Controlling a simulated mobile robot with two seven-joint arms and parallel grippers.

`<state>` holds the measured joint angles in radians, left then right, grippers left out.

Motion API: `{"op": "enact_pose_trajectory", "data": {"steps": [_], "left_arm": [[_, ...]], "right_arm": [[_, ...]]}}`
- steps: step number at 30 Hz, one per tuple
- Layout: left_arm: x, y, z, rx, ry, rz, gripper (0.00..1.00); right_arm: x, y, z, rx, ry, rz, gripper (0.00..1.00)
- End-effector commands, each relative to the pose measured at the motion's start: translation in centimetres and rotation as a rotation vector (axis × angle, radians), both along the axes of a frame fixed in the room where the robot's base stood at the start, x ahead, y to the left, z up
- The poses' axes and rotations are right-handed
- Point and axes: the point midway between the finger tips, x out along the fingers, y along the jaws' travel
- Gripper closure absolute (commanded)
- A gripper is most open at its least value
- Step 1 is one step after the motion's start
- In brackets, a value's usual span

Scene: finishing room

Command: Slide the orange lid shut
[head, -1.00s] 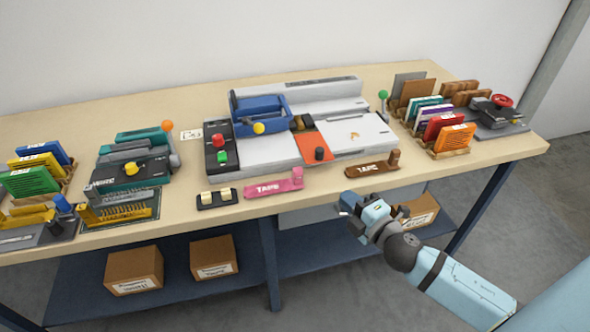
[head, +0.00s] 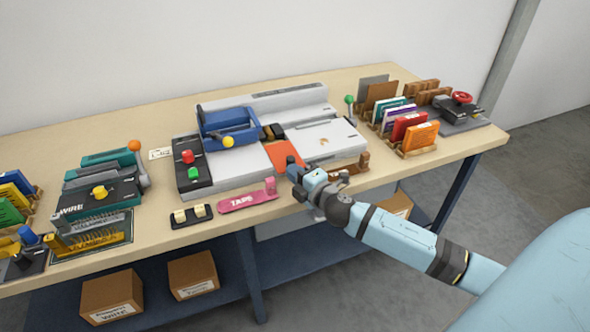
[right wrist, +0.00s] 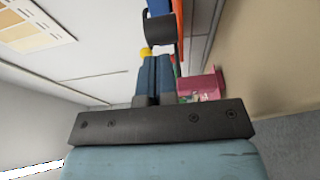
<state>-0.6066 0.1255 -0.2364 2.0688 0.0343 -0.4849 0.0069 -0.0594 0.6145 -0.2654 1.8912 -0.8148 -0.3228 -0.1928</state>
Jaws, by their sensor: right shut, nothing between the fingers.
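The orange lid (head: 280,152) is a flat panel on the grey machine (head: 235,172), between its left part and its white right-hand plate. Its dark knob (head: 291,160) stands near the lid's front end, partly behind my right gripper (head: 294,172). In the right wrist view the dark round knob (right wrist: 158,32) shows just beyond the fingertips, with a strip of the orange lid (right wrist: 179,22) beside it. My right gripper is shut and empty, just in front of the knob. I cannot tell whether it touches the knob. My left gripper is not in view.
A pink tape holder (head: 245,200) lies left of my right gripper, near the table's front edge. A brown tape holder (head: 362,162) is partly hidden behind the gripper. A green-knobbed lever (head: 350,108) stands right of the machine.

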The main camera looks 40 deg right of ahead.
Motion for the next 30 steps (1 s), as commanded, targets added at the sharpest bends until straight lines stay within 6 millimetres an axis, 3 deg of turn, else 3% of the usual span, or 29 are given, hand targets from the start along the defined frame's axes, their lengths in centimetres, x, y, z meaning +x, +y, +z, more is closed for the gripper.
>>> {"op": "enact_pose_trajectory", "data": {"steps": [16, 25, 30], "left_arm": [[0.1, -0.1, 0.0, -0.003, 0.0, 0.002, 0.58], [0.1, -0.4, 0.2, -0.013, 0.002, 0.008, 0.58], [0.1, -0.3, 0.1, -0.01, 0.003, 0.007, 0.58]], "right_arm": [[1.1, -0.7, 0.0, 0.001, 0.0, 0.0, 1.0], [6.9, -2.1, 0.1, 0.0, -0.002, -0.002, 1.0], [8.6, -2.5, 0.0, 0.002, 0.0, 0.0, 1.0]]}}
